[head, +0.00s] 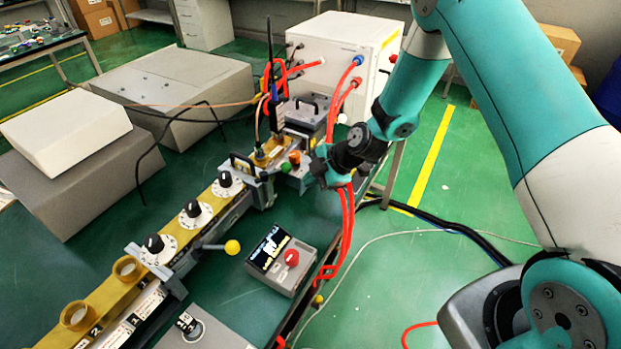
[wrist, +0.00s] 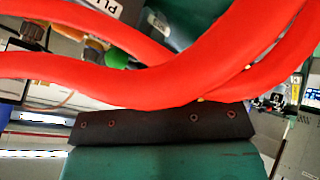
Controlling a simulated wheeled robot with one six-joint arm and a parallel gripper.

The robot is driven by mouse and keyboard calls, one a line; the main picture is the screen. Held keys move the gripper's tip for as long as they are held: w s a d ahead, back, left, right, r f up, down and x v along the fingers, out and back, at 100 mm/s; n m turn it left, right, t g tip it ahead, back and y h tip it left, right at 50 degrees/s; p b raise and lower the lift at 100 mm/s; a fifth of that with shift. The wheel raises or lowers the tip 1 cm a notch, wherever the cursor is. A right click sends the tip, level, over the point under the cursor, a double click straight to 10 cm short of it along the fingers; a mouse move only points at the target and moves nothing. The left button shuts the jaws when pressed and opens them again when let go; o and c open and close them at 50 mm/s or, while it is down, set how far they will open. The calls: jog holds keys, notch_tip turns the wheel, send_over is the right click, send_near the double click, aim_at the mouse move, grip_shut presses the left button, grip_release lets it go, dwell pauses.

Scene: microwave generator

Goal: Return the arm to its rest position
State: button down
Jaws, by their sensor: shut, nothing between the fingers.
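My arm, teal and white, reaches from the right side of the head view toward the bench. My gripper (head: 322,168) is at its end, low over the bench beside the red and green buttons (head: 294,158). It is shut and holds nothing. Its fingertips are hard to make out. Red hoses (head: 347,235) hang right by the gripper; whether they touch it I cannot tell. In the wrist view, thick red hoses (wrist: 190,80) cross close in front of the camera and hide much of the scene.
A gold waveguide with black knobs (head: 193,210) runs along the bench. A grey control box (head: 283,258) with a red button and a yellow-ball lever (head: 232,247) stand near. A white cabinet (head: 345,60) is behind. Green floor (head: 440,200) at right is mostly open, with cables.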

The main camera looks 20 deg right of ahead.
jog(key=w+b+v, duration=0.1)
jog(key=b+v, duration=0.1)
jog(key=v, duration=0.6)
jog(key=s+a+r+m+g, duration=0.3)
jog(key=s+a+r+m, duration=0.3)
jog(key=s+r, duration=0.65)
jog(key=s+a+r+m+g+h, duration=0.1)
jog(key=s+r+m, duration=0.5)
jog(key=s, duration=0.9)
jog(key=shift+r+m+h, duration=0.2)
jog(key=shift+m+h, duration=0.2)
jog(key=shift+h, duration=0.4)
jog(key=shift+a, duration=0.15)
